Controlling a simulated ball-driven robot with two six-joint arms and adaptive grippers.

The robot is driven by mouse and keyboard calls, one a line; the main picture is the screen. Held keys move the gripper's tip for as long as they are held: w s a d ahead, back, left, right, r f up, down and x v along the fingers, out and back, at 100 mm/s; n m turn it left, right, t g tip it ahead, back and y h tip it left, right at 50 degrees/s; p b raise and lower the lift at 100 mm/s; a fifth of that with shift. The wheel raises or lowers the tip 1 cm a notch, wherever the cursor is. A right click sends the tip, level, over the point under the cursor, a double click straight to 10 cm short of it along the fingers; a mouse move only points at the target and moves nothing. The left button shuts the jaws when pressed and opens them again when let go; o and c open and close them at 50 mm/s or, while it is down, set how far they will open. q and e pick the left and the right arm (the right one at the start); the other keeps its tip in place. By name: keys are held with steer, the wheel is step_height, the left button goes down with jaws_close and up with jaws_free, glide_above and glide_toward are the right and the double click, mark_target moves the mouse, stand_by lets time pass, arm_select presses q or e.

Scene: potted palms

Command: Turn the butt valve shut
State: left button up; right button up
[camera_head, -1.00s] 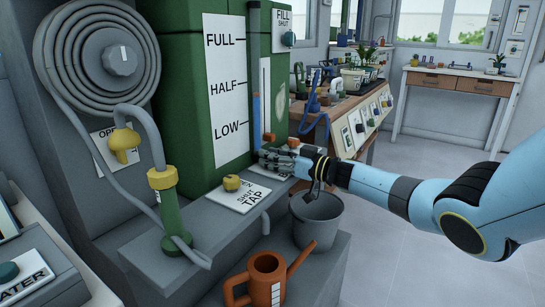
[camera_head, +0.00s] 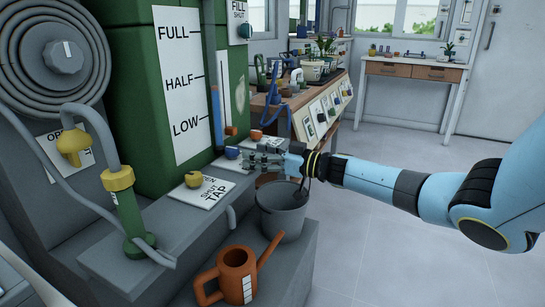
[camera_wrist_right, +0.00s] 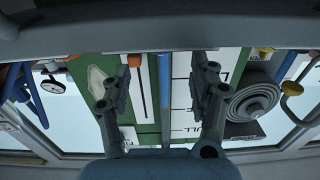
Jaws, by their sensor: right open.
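The green water butt (camera_head: 125,95) stands at left with a FULL, HALF, LOW scale. On the ledge in front of it are a yellow knob (camera_head: 193,180) on an OPEN/SHUT TAP plate, a blue knob (camera_head: 232,152) and an orange knob (camera_head: 256,134). A teal knob (camera_head: 245,31) is by the FILL/SHUT sign higher up. I cannot tell which is the butt valve. My right gripper (camera_head: 250,160) is open and empty, just right of the blue knob. In the wrist view its fingers (camera_wrist_right: 158,92) are spread before the butt. My left gripper is not in view.
A grey bucket (camera_head: 285,212) stands below my right gripper, with an orange watering can (camera_head: 238,270) in front. A hose reel (camera_head: 62,55) and a green-yellow pipe fitting (camera_head: 128,210) are at left. A cluttered bench (camera_head: 318,110) stands behind. The floor at right is clear.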

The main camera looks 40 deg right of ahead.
steer(key=v, duration=0.5)
stand_by(0.4)
